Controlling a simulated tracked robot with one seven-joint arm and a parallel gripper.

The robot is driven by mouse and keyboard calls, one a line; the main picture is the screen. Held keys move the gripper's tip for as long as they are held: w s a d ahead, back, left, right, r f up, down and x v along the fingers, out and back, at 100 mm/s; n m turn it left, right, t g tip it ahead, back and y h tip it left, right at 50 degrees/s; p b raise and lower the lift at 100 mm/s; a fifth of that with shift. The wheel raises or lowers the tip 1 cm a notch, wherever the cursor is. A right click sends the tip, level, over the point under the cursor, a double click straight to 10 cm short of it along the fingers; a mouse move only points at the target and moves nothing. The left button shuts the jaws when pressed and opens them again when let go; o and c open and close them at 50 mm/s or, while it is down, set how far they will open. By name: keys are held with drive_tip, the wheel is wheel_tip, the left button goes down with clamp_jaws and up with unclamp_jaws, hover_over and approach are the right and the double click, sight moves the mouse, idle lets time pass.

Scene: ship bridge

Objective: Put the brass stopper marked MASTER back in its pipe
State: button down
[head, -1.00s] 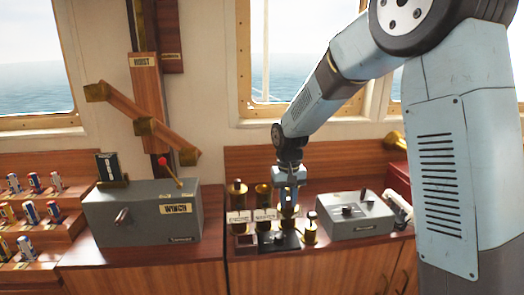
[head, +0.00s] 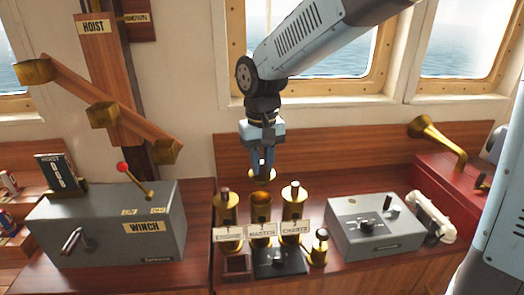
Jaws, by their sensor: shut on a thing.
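My gripper (head: 262,166) points down and is shut on a brass stopper (head: 263,175), a round flanged piece held just below the fingers. Any marking on it is too small to read. Three brass pipes stand in a row on the wooden counter. The middle pipe (head: 261,204), behind the plate MASTER (head: 262,231), has an open mouth. The held stopper hangs above this mouth, with a visible gap. The left pipe (head: 228,212), plate ENGINE, and the right pipe (head: 294,208), plate CHARTS, each have a stopper with a dark reddish top.
A small brass fitting (head: 319,246) and a black base (head: 282,263) stand in front of the pipes. A grey winch box (head: 105,225) with levers is left. A grey control box (head: 374,226), white handset (head: 433,217) and red cabinet (head: 450,200) with brass horn are right.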

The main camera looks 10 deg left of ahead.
sight(260, 185)
drive_tip(key=shift+a, duration=0.2)
drive_tip(key=shift+f, duration=3.5)
drive_tip(key=c, duration=0.9)
unclamp_jaws()
wheel_tip(260, 185, up, 14)
drive_tip(key=shift+f, duration=0.15)
